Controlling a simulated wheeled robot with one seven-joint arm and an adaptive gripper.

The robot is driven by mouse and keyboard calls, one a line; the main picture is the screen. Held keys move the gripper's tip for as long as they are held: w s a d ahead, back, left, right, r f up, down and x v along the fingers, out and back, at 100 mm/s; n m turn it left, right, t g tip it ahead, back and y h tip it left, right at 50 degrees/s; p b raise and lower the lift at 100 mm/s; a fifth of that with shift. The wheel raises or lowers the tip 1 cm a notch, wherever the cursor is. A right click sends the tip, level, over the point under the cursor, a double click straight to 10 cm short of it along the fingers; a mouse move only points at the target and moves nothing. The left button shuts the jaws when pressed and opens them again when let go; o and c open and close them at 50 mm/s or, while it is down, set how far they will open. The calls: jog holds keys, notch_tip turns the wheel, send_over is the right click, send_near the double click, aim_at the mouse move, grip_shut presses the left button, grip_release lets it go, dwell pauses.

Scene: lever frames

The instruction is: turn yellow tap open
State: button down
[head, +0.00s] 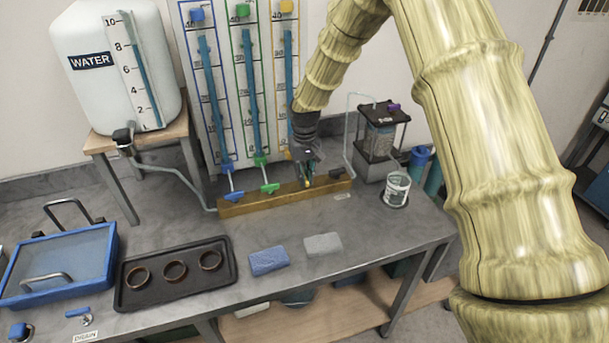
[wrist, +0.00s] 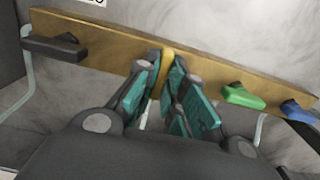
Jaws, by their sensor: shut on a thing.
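The yellow tap (wrist: 166,88) sits on the wooden manifold bar, between the fingers of my gripper (wrist: 168,92) in the wrist view. The fingers press on it from both sides and hide much of its handle. In the head view my gripper (head: 307,178) is at the bar, below the yellow-framed gauge column (head: 288,60). A little yellow shows between the fingers there. How far the tap is turned cannot be told.
On the wooden bar (head: 285,197) are a green tap (head: 269,187), a blue tap (head: 233,196) and a black tap (wrist: 55,46). A clear container (head: 396,188) stands to the right. Two cloths (head: 268,261) and a dark tray (head: 220,285) lie in front.

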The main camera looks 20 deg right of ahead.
jog(key=shift+w+r, duration=0.15)
jog(key=shift+r, duration=0.05)
jog(key=c, duration=1.6)
grip_release()
jog(key=shift+o, duration=0.5)
jog(key=shift+f, duration=0.1)
notch_tip(320, 180, up, 12)
jog(key=shift+s, duration=0.2)
